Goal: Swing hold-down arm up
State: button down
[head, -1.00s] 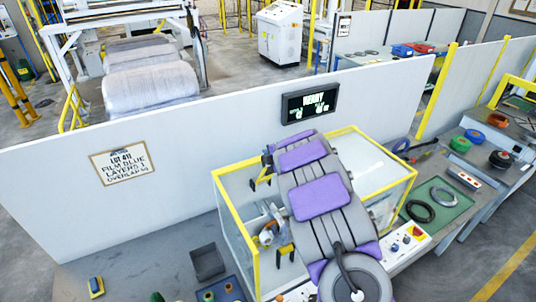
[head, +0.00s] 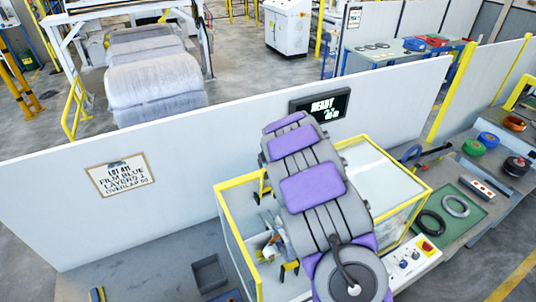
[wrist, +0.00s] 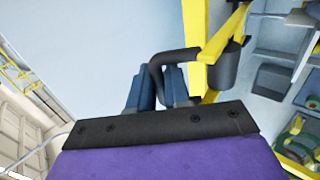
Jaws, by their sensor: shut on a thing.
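In the wrist view a black bent handle (wrist: 174,57) joins a yellow bar (wrist: 222,40), which looks like the hold-down arm. My gripper (wrist: 158,82) is shut at this handle, its two blue fingers on either side of the handle's end. In the head view my own purple and grey arm hides the gripper and the handle. The wrapping machine (head: 228,215), with a yellow frame and clear panels, stands below and around my arm. How far the hold-down arm is raised cannot be told.
A white partition (head: 60,200) runs behind the machine, with a READY display (head: 335,104) and a job sign (head: 120,174). A control box (head: 415,255) sits at the machine's right. A bench at right holds a green mat (head: 465,220) with rings.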

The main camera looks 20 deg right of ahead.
dwell(0.4)
jog(key=c, duration=1.3)
grip_release()
jog(key=shift+a, duration=0.1)
jog(key=v, duration=1.7)
jog(key=shift+s+r, duration=0.1)
jog(key=shift+a, duration=0.1)
